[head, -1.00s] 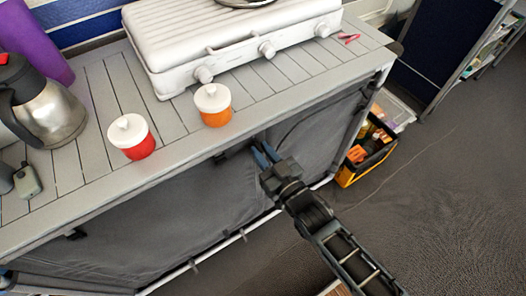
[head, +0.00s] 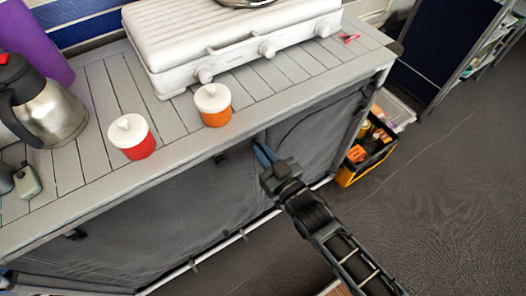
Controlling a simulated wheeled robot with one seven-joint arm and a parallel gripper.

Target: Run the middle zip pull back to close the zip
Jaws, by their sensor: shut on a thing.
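My gripper (head: 264,153) is at the grey fabric front (head: 165,222) of the slatted table, just below the table edge and right of the orange jar. Its bluish fingers are close together, shut on the middle zip pull, which is too small and too covered by the fingers to make out. A dark curved line (head: 312,117), which looks like the zip, runs from near the fingers up to the right across the fabric. A small dark piece (head: 221,157) shows on the fabric left of the fingers.
On the slatted tabletop (head: 90,97) stand a red jar (head: 131,137), an orange jar (head: 213,106), a steel kettle (head: 52,108) and a white stove (head: 232,45). A yellow-black crate (head: 364,160) stands on the floor at the right. The floor in front is open.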

